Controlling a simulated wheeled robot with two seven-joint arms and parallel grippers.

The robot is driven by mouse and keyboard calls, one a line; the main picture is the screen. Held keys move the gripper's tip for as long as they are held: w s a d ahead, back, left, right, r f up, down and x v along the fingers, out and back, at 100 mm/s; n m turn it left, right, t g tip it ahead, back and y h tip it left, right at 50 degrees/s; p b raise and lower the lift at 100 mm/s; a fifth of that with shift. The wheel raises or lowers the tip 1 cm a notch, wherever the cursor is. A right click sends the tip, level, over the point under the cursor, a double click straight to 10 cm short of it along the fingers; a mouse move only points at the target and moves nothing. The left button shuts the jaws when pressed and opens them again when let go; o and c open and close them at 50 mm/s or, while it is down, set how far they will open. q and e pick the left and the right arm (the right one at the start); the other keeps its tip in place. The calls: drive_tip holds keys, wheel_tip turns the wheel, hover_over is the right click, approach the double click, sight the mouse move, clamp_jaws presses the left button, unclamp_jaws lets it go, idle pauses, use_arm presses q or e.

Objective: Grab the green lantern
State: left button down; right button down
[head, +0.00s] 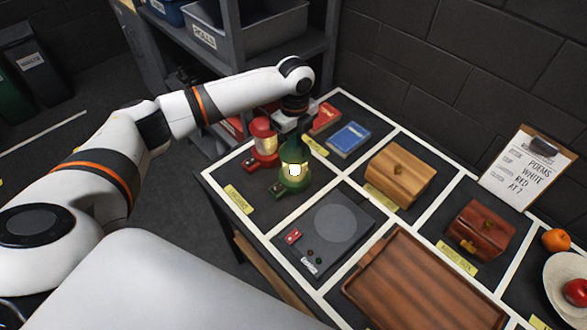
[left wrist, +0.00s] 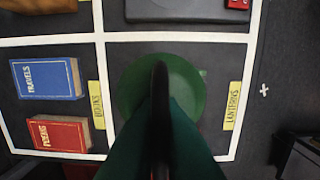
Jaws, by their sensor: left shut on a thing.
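The green lantern (head: 294,180) glows at its middle and stands upright in or just over the lantern compartment of the table. My left gripper (head: 294,134) comes down from above and is shut on its top. In the left wrist view the green lantern (left wrist: 135,90) fills the lower middle, with a dark bar across it. Whether its base touches the mat is hard to tell. The red lantern (head: 264,138) stands just left of it, close to my gripper. My right gripper is not in view.
A red book (head: 326,117) and a blue book (head: 349,138) lie to the right. A grey device (head: 335,228) with buttons, a light wooden box (head: 400,173), a dark red box (head: 481,229) and a wooden tray (head: 420,290) occupy other compartments.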

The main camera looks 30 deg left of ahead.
use_arm(q)
drive_tip(key=shift+s+f, duration=0.25)
drive_tip(key=shift+f, duration=0.05)
